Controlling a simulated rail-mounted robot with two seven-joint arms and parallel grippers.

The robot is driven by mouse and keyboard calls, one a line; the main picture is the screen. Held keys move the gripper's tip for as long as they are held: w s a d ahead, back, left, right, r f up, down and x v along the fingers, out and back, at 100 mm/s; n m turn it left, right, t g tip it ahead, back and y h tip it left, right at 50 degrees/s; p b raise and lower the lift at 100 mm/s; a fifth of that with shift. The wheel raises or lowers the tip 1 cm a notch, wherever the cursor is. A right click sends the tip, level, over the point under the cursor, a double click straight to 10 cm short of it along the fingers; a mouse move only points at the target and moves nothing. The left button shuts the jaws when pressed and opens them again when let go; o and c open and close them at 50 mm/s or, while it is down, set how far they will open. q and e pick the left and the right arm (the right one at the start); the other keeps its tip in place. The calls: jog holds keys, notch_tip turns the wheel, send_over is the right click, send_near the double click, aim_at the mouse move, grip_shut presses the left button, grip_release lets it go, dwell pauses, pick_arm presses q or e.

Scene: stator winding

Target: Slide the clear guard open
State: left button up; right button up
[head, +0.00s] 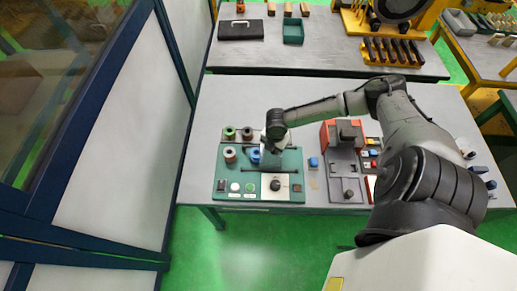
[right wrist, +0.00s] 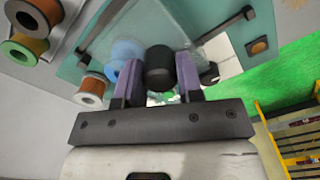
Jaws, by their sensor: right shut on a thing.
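The clear guard (right wrist: 165,25) is a see-through panel between dark rails in the right wrist view. In the head view it shows only faintly over the green winding station (head: 228,185), near my gripper. My right gripper (right wrist: 155,75) has its two purple fingers on either side of a black round knob (right wrist: 160,66) and is shut on it. In the head view my right gripper (head: 273,153) is over the station's middle, and the arm's end hides the knob. A blue spool (right wrist: 125,52) shows beside the left finger. My left gripper is not in view.
Several wire spools (head: 230,154) stand at the station's left side. A control panel with a black knob (head: 275,185) lies along its front. A grey and red machine (head: 345,165) stands to the right.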

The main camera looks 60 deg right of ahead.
jog(key=shift+s+d+p, duration=0.25)
jog(key=shift+s+p, duration=0.05)
jog(key=shift+s, duration=0.2)
jog(key=shift+s+d+p, duration=0.25)
jog(key=shift+s, duration=0.2)
jog(key=shift+s+d+p, duration=0.3)
jog(key=shift+s+p, duration=0.1)
jog(key=shift+s, duration=0.25)
jog(key=shift+s+d+p, duration=0.3)
jog(key=shift+s+p, duration=0.05)
jog(key=shift+s, duration=0.25)
jog(key=o, duration=0.7)
notch_tip(320, 180, up, 6)
jog(key=p, duration=0.5)
jog(key=shift+p, duration=0.35)
